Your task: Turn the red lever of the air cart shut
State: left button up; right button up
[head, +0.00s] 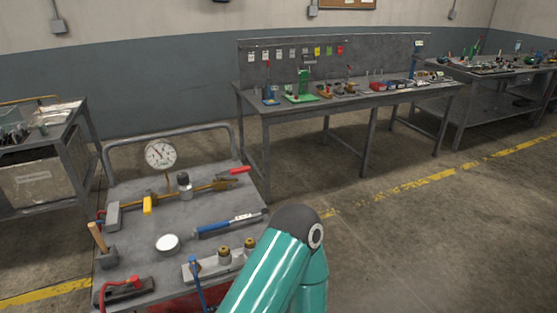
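The air cart (135,232) is a grey cart with a rail at its back, at the lower left of the head view. A brass pipe (165,197) with a round white gauge (160,153) runs across its top. The red lever (239,171) is at the pipe's right end, near the cart's far right corner. It points right and slightly up, roughly in line with the pipe. A yellow handle (147,204) is farther left on the pipe. A teal arm link of mine rises at the bottom, right of the cart's front. Neither gripper shows.
A blue tool (230,224), a white round lid (167,244), a mallet (100,243), and a plate with brass fittings (222,257) lie on the cart. A long workbench (350,101) with small items stands behind. Floor is clear to the right.

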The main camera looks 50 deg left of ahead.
aim_at(244, 169)
jog(key=z, duration=0.15)
jog(key=i, duration=3.95)
jog(key=u, duration=1.65)
jog(key=i, duration=0.15)
jog(key=u, duration=1.75)
jog(key=i, duration=0.25)
jog(key=u, duration=1.45)
